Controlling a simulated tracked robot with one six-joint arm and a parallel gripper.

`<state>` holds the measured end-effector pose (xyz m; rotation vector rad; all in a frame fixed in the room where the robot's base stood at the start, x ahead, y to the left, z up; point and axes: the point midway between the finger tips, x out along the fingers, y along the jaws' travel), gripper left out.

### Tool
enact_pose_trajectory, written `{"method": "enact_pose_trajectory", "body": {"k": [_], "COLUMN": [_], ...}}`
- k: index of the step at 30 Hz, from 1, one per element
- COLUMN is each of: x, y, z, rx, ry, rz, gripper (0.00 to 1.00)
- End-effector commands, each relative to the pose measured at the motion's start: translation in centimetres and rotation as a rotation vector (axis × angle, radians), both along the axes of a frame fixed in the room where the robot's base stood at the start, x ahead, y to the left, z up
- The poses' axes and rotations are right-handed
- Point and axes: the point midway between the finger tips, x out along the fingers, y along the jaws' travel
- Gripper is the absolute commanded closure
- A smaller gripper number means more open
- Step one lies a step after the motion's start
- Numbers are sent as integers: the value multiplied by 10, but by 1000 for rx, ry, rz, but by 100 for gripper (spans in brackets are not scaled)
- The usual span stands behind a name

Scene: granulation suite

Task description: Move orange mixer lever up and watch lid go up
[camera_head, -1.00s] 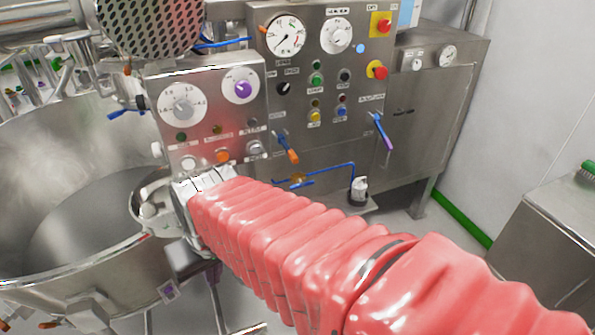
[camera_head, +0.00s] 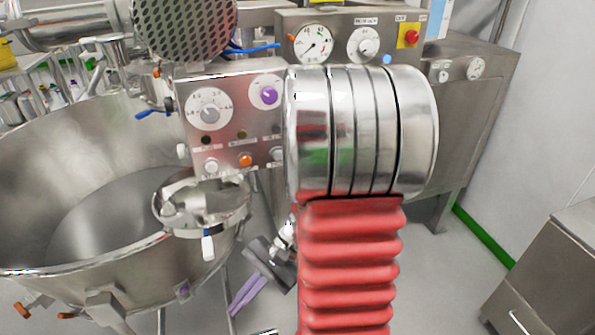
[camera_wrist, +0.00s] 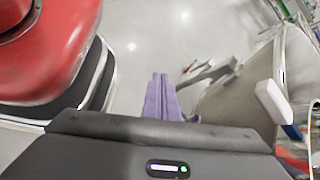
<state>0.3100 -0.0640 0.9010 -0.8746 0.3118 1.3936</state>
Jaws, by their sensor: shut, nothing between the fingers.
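My gripper (camera_head: 243,292) hangs low beside the steel mixer bowl (camera_head: 75,282), its purple fingers shut and empty, pointing down toward the floor. The fingers (camera_wrist: 162,97) also show in the wrist view, close together, with no lever between them. The orange lever on the large control panel (camera_head: 385,48) is hidden behind my silver arm joint. The bowl is open at the top in the head view. I cannot tell which part is the lid.
A smaller panel (camera_head: 225,115) with dials and an orange button (camera_head: 246,160) stands beside the bowl. A white-tipped handle (camera_head: 208,247) sticks out below the round side port (camera_head: 200,205); a white handle is close to my gripper in the wrist view (camera_wrist: 272,100). A steel cabinet (camera_head: 555,275) stands at right.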

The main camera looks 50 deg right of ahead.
Motion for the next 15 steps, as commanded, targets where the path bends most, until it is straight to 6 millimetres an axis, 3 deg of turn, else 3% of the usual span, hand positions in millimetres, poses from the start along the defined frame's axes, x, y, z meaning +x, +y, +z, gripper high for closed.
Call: {"method": "enact_pose_trajectory", "body": {"k": [8,15], "x": [36,71], "y": [-25,-81], "z": [-8,-14], "rx": [323,587], "ry": [8,-53], "rz": [-366,-718], "gripper": [100,100]}}
